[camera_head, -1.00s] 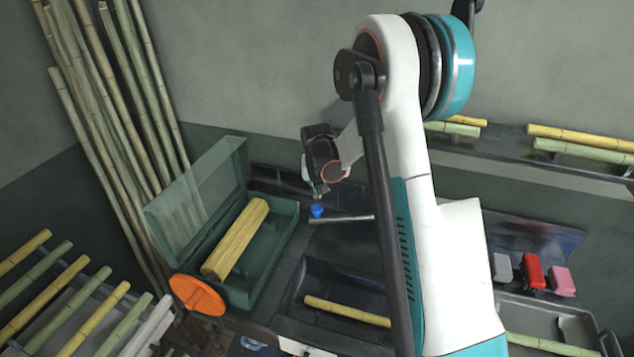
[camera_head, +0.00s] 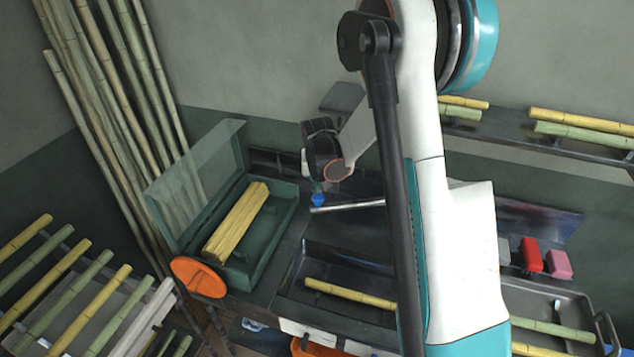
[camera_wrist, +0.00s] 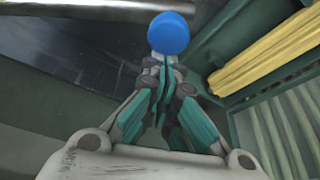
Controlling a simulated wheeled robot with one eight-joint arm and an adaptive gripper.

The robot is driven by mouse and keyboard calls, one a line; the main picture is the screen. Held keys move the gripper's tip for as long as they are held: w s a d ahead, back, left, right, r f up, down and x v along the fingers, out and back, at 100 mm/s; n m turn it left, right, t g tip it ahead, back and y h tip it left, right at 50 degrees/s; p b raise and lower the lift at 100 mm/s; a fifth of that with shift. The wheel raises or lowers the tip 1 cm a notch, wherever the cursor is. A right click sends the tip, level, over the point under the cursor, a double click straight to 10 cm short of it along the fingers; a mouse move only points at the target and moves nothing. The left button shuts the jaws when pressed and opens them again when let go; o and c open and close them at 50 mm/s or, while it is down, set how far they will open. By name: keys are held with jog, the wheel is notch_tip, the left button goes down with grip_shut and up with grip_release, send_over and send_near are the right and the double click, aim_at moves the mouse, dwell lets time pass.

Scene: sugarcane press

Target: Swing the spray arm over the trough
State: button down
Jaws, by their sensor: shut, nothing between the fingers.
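A blue knob (camera_head: 318,199) sits at the left end of a thin silver bar (camera_head: 345,206), which looks like the spray arm. The bar lies behind a dark trough (camera_head: 290,288) holding a yellow cane (camera_head: 350,294); my arm hides its right end. My gripper (camera_head: 318,184) is just above the knob, small and partly hidden by my wrist. In the wrist view my gripper (camera_wrist: 165,68) is shut and empty, with the blue knob (camera_wrist: 169,33) just past the fingertips. I cannot tell whether they touch.
A green box (camera_head: 270,252) with a raised clear lid and yellow canes (camera_head: 237,222) stands left of the trough, an orange disc (camera_head: 198,277) at its front. Red (camera_head: 531,254) and pink (camera_head: 558,263) blocks are at the right. A cane shelf (camera_head: 500,127) runs along the wall.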

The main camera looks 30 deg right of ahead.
jog(key=s+d+n+y+b, duration=0.1)
jog(key=s+n, duration=0.3)
jog(key=s, duration=1)
jog(key=s+d+n+y+b, duration=0.2)
jog(key=s+n+b, duration=0.1)
jog(key=s, duration=1.2)
jog(key=shift+s+n, duration=0.2)
jog(key=shift+n, duration=0.7)
jog(key=shift+d, duration=0.15)
jog(key=w+a, duration=0.3)
jog(key=w, duration=0.1)
jog(key=d+p+v, duration=0.1)
jog(key=p+v, duration=0.6)
jog(key=v, duration=0.3)
jog(key=shift+s+d+r, duration=0.2)
jog(key=shift+r, duration=0.05)
